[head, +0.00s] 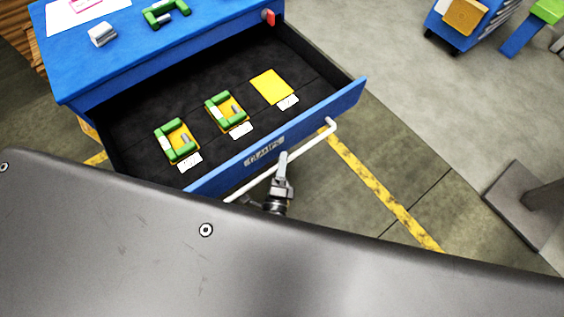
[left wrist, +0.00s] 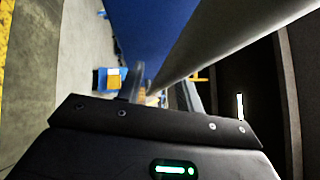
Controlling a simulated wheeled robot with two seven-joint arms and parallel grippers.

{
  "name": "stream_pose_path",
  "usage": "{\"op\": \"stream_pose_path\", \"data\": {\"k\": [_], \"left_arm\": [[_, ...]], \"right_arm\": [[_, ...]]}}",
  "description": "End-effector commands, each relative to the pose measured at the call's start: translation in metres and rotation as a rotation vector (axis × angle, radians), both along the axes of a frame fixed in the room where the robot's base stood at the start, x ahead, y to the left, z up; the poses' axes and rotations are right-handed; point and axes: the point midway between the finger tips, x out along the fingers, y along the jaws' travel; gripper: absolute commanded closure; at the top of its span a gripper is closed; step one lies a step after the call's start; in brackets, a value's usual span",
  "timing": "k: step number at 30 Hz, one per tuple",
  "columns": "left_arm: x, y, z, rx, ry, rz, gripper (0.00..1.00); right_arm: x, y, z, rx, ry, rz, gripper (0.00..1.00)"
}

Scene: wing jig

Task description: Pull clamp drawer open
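The blue clamp drawer (head: 340,98) stands pulled out of the blue cabinet (head: 170,50), with its dark interior showing. Its front carries a "CLAMPS" label (head: 265,151) and a long white bar handle (head: 312,136). My left gripper (head: 282,165) is at the middle of the handle and appears shut on it. In the left wrist view the handle (left wrist: 215,45) runs diagonally to the fingertips (left wrist: 143,88), which are partly hidden. Inside the drawer, two green clamps (head: 176,142) (head: 226,112) lie on yellow pads. A third yellow pad (head: 272,86) is bare. My right gripper is out of view.
The cabinet top holds another green clamp (head: 165,13), a grey metal piece (head: 102,34) and paper. A red part (head: 268,17) sits at its corner. Floor with a yellow stripe (head: 385,190) is clear right of the drawer. A blue cart (head: 462,25) stands farther back.

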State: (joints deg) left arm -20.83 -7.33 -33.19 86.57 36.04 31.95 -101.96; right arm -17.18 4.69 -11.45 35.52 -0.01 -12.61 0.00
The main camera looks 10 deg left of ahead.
Motion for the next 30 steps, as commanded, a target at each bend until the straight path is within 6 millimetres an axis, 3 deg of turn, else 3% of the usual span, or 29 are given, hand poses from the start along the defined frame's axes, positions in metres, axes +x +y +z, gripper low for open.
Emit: {"op": "stream_pose_path", "data": {"k": [7,21,30], "left_arm": [[-0.014,-0.001,-0.002,0.001,0.003,0.001,0.64],[-0.096,-0.009,-0.014,0.001,0.002,-0.001,0.64],[-0.107,-0.010,-0.015,0.000,0.000,0.000,0.64]], "right_arm": [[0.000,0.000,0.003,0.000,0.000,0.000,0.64],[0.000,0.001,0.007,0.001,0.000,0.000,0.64],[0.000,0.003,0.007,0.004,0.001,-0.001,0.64]]}}
